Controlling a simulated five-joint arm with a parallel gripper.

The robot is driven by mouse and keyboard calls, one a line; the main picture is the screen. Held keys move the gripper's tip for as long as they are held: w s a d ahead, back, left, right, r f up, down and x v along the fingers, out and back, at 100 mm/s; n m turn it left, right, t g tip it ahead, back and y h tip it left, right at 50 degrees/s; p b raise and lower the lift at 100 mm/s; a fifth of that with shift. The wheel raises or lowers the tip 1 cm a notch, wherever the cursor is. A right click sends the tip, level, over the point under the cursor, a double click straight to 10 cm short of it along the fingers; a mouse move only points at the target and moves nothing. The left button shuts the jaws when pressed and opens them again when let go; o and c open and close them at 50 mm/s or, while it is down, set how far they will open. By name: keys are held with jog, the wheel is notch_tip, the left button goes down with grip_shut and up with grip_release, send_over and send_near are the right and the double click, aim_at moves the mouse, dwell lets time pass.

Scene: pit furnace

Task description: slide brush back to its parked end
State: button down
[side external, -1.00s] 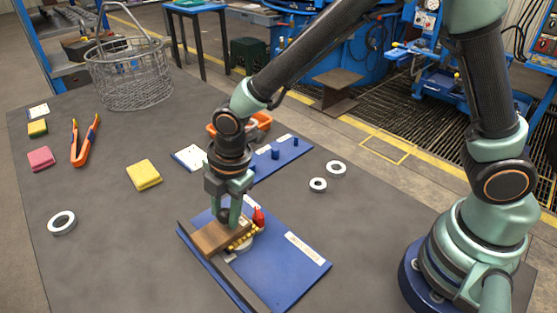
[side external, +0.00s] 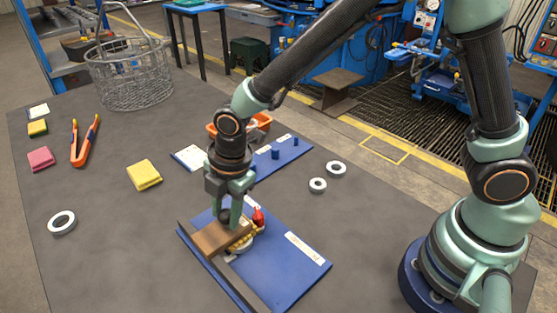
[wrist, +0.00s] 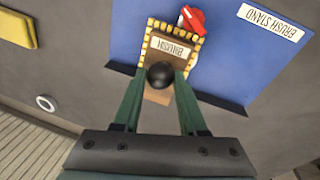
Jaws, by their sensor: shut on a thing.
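The brush (side external: 212,240) is a wooden block with yellow bristles along its edges, a dark round knob and a white label. It lies on the blue board (side external: 283,277), across its dark left rail (side external: 231,284). In the wrist view the brush (wrist: 156,97) shows between my fingers, and the board (wrist: 232,60) has a "BRUSH STAND" label. My gripper (side external: 228,214) is shut on the brush's knob, which also shows in the wrist view. A red object (side external: 259,217) stands right beside the brush's bristles. The brush's underside is hidden.
A second blue board with pegs (side external: 283,153) lies behind. A yellow sponge (side external: 144,175), orange-handled tool (side external: 86,143) and wire basket (side external: 131,78) are to the left. White rings (side external: 317,185) lie to the right. The mat left of the stand is mostly clear.

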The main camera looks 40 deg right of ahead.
jog(key=s, duration=0.7)
jog(key=shift+s, duration=0.3)
jog(key=shift+c, duration=2.3)
grip_release()
notch_tip(320, 180, up, 12)
jog(key=s+d, duration=0.1)
jog(key=shift+s+d, duration=0.15)
jog(key=shift+s, duration=0.15)
